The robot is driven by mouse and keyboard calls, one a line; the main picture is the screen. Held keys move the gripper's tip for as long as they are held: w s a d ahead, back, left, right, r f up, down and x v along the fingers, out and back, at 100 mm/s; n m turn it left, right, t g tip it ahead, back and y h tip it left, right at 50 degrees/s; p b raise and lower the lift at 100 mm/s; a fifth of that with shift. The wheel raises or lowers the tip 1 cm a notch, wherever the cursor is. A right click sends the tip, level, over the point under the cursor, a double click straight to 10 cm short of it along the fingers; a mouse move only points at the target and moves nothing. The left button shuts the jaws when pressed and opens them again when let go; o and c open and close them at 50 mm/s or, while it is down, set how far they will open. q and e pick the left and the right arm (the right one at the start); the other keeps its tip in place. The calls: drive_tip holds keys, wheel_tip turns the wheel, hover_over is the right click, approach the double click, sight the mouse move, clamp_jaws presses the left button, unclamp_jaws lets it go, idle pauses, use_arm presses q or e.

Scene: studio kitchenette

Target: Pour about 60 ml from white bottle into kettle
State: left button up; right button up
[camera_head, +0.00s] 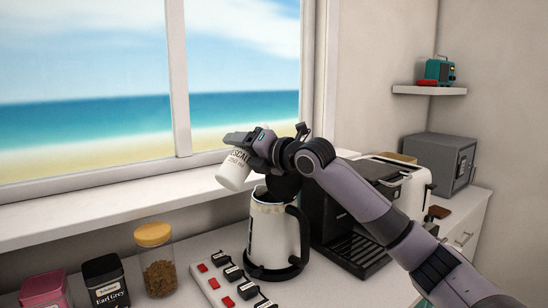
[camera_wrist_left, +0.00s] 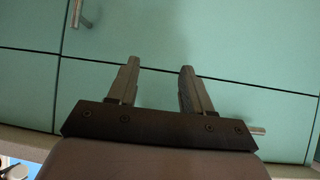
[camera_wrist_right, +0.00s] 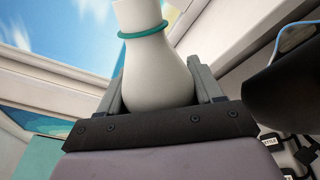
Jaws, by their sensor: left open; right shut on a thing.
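The white bottle (camera_head: 235,174) has dark label print and is held above and left of the kettle, tilted. My right gripper (camera_head: 252,140) is shut on it. In the right wrist view the bottle (camera_wrist_right: 158,75) sits between the fingers, with a teal ring around its neck; its mouth is out of frame. The white kettle (camera_head: 268,238) stands upright on a dark base, its black handle at the right and its top appearing open. No liquid stream shows. My left gripper (camera_wrist_left: 158,75) is open and empty in front of green cabinet doors, outside the head view.
A power strip (camera_head: 212,286) with red switches lies left of the kettle. A jar with a yellow lid (camera_head: 153,236), a black tin (camera_head: 105,283) and a pink tin (camera_head: 46,290) stand farther left. A black coffee machine (camera_head: 350,245) and white toaster (camera_head: 412,190) stand at the right.

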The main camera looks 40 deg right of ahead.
drive_tip(key=shift+s+a+f+m+y, duration=0.15)
drive_tip(key=shift+a+f+m, duration=0.1)
drive_tip(key=shift+m, duration=0.65)
drive_tip(key=shift+w+a+f+m+y, duration=0.1)
drive_tip(key=shift+a+f+m+y, duration=0.1)
drive_tip(key=shift+m, duration=0.7)
drive_tip(key=r, duration=0.1)
drive_tip(key=d+r+m, duration=0.1)
drive_tip(key=shift+d+r+m, duration=0.2)
drive_tip(key=shift+r+m, duration=0.1)
drive_tip(key=shift+f+m, duration=0.3)
drive_tip(key=shift+f, duration=0.25)
drive_tip(key=shift+y, duration=0.25)
drive_tip(key=shift+f+m, duration=0.25)
drive_tip(key=shift+m, duration=0.15)
drive_tip(key=shift+f, duration=0.15)
drive_tip(key=shift+r+m, duration=0.25)
drive_tip(key=shift+m, duration=0.05)
drive_tip(key=shift+r+m, duration=0.3)
drive_tip(key=shift+m, duration=0.2)
